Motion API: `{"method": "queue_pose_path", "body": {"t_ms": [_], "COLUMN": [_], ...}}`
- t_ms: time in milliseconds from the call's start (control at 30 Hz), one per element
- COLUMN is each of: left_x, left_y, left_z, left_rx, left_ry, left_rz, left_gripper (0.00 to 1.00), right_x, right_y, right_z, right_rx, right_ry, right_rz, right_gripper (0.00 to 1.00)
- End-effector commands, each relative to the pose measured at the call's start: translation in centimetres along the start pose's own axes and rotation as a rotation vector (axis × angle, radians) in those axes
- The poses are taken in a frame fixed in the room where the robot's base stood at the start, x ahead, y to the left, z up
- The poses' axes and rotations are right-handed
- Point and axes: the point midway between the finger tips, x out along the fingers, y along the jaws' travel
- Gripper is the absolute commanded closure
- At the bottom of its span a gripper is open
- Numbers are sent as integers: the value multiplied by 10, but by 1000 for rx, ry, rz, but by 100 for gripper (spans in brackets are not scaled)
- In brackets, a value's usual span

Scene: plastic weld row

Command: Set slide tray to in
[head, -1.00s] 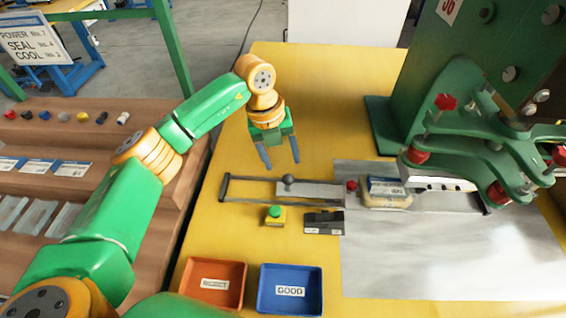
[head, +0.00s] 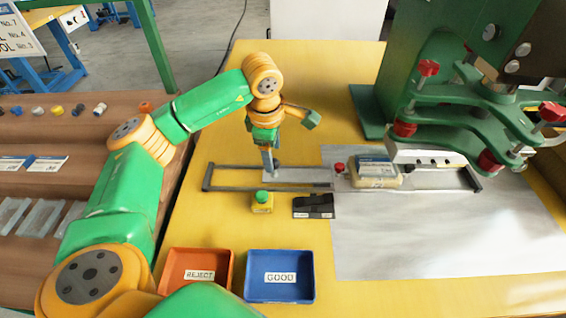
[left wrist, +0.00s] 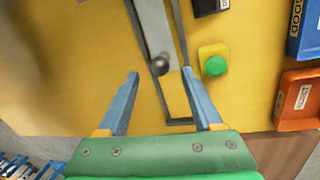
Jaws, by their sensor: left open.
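The slide tray is a grey plate (head: 305,176) between dark rails (head: 207,178). A pale part with a blue-and-white label (head: 376,172) sits at its right, beside the press head. My left gripper (head: 271,172) points down over the tray's left end; there it hides the tray's round knob. I cannot tell whether the fingertips are down at knob height. My right gripper is not in view.
A green button on a yellow base (head: 262,203) and a black block (head: 313,206) stand just in front of the rails. The orange reject bin (head: 170,285) and blue good bin (head: 309,290) are nearer. The green press (head: 440,75) stands at right. The yellow table behind the rails is clear.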

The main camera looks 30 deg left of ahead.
Motion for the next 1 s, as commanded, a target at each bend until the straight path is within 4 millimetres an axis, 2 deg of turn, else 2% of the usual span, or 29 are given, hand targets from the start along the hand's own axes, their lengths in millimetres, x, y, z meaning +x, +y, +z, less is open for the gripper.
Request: {"method": "queue_pose_path", "body": {"t_ms": [100, 200, 467, 567, 700, 733, 1000], "left_x": [22, 33, 37, 37, 37, 37, 37], "left_y": [-1, 0, 0, 0, 0, 0, 0], "left_z": [0, 0, 0, 0, 0, 0, 1], "left_rx": [-2, -2, -3, -3, -3, -3, -3], "left_ry": [0, 1, -1, -1, -1, -1, -2], "left_rz": [-4, -2, 0, 0, 0, 0, 0], "left_gripper": [33, 33, 33, 57, 95, 100, 100], "right_x": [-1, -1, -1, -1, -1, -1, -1], "right_y": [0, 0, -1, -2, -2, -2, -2], "right_z": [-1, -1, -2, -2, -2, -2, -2], "right_rx": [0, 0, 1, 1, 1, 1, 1], "right_ry": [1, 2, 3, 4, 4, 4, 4], "right_rz": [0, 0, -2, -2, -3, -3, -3], "right_gripper": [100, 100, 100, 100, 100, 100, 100]}}
